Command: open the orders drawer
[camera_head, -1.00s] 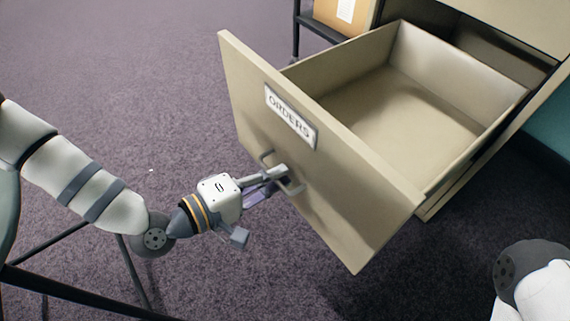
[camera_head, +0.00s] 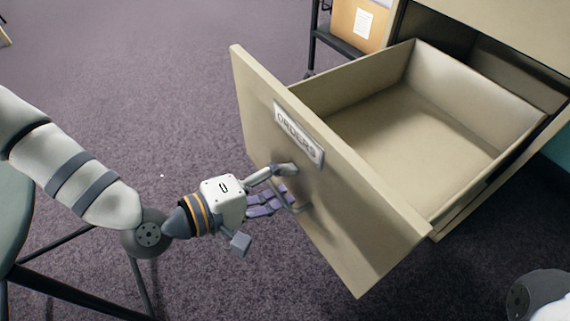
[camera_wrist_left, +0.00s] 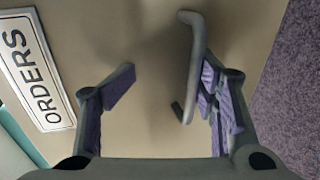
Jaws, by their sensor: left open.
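The orders drawer (camera_head: 345,215) is pulled far out of its cabinet, with its inside showing empty. Its beige front bears a white label reading ORDERS (camera_head: 299,132), which is also in the left wrist view (camera_wrist_left: 36,72). The grey bar handle (camera_wrist_left: 194,60) is on the drawer front; in the head view it is partly hidden by the fingers. My left gripper (camera_head: 290,188) is open at the handle. In the left wrist view its fingers (camera_wrist_left: 166,82) stand apart, with the handle between them, close to the right finger. My right gripper is not in view.
The beige cabinet (camera_head: 505,22) stands at the upper right. A dark shelf with a brown box (camera_head: 357,24) is behind the drawer. A dark-framed green seat or table (camera_head: 22,205) is at the left. Purple carpet is clear in front of the drawer.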

